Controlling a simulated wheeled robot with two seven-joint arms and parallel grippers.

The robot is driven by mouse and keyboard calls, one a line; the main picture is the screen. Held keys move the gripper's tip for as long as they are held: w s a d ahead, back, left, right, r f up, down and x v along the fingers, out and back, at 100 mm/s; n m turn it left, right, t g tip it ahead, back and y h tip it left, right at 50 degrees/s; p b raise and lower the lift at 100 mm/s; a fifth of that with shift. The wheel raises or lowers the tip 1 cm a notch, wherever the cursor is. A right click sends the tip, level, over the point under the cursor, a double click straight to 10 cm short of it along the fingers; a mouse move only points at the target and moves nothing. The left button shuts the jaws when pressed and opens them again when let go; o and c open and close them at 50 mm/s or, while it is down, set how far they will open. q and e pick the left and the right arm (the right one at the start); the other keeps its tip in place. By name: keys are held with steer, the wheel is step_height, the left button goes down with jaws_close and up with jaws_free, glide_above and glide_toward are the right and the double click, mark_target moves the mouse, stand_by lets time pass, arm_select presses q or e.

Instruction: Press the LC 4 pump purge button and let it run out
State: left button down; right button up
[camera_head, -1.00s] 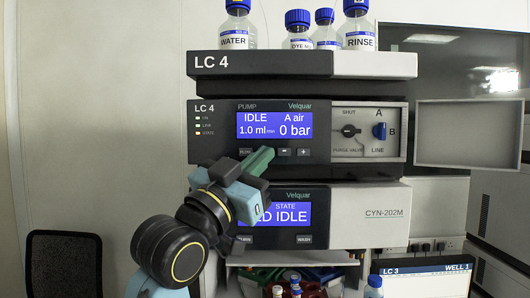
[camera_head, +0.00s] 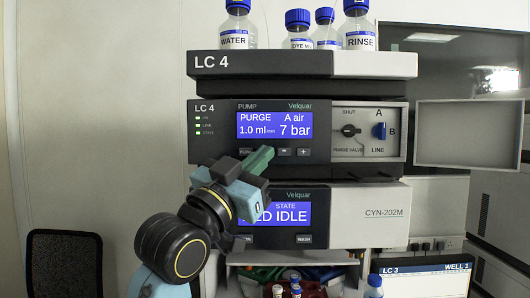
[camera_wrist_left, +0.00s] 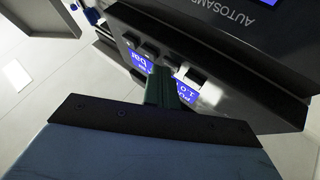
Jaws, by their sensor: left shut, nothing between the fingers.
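The LC 4 pump module (camera_head: 215,118) has a blue screen (camera_head: 274,125) reading PURGE, A air, 1.0 ml/min and 7 bar. The purge button (camera_head: 245,151) is at the left of the row under the screen, partly covered by my left gripper. My left gripper (camera_head: 263,157) is shut and empty, its green fingers in front of the panel by the button row. In the wrist view, the fingers (camera_wrist_left: 160,86) overlap part of the pump screen (camera_wrist_left: 188,92). I cannot tell whether they touch the button. My right gripper is not in view.
The purge valve knob (camera_head: 348,130) and the blue A/B line knob (camera_head: 379,131) are on the pump's right panel. Capped bottles, including WATER (camera_head: 236,30) and RINSE (camera_head: 357,30), stand on top. The autosampler (camera_head: 368,212) is below; its screen reads IDLE, partly hidden by my arm.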

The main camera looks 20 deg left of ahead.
arm_select(q)
steer(key=shift+s, duration=0.1)
steer(key=shift+s+d, duration=0.2)
steer(key=shift+s, duration=0.5)
steer(key=shift+s+p, duration=0.1)
steer(key=shift+p, duration=0.2)
steer(key=s, duration=0.2)
steer(key=s+d+p, duration=0.1)
steer(key=s, duration=0.1)
steer(key=shift+s+d, duration=0.2)
steer(key=shift+s, duration=0.1)
